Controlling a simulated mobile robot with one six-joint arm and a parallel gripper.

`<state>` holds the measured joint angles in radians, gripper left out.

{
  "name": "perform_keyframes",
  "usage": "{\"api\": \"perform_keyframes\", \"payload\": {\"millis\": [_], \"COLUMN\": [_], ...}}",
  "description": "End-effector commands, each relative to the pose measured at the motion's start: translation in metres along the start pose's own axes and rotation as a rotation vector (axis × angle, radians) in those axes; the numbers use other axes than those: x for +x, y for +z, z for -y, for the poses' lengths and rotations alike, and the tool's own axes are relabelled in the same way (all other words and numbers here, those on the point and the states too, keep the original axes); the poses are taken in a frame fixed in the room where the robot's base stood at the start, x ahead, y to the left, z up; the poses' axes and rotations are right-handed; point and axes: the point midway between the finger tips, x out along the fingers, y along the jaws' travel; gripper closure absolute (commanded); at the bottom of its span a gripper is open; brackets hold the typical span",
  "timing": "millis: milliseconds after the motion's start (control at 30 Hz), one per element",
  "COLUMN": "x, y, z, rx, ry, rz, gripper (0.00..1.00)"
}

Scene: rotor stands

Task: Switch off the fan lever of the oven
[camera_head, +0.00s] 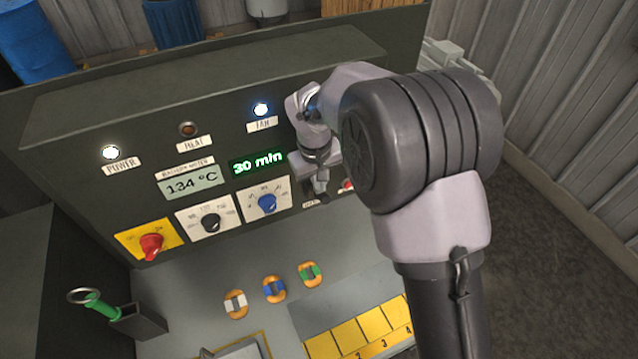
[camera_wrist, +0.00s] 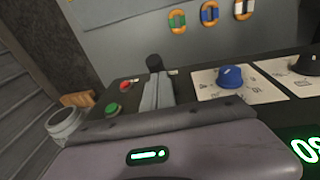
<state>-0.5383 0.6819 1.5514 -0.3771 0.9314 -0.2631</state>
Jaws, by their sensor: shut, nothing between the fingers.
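The oven's control panel (camera_head: 80,190) fills the left and middle of the head view. The FAN lamp (camera_head: 261,109) glows bluish white above its label. My gripper (camera_head: 319,186) is shut and empty, close to the panel's lower right part. In the wrist view, the gripper fingers (camera_wrist: 157,92) lie together, and a black knob-like part (camera_wrist: 154,63), probably the fan lever, shows just beyond their tips. I cannot tell whether they touch it. In the head view my arm and gripper hide most of this spot, and the lever's position is unclear.
A blue dial (camera_head: 267,203), black dial (camera_head: 211,222) and red switch (camera_head: 151,246) sit left of my gripper. A red button (camera_wrist: 126,86) and green button (camera_wrist: 112,110) are beside the fingers. The POWER lamp (camera_head: 111,153) is lit; the HEAT lamp (camera_head: 187,129) looks dim.

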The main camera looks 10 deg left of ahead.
Motion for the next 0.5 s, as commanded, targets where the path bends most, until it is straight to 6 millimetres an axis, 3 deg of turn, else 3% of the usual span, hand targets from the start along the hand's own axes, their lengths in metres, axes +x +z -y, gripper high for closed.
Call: {"api": "perform_keyframes", "payload": {"millis": [500], "x": [0.0114], "y": [0.0098], "z": [0.0010], "rx": [0.012], "ry": [0.000], "rz": [-0.108], "gripper": [1.00]}}
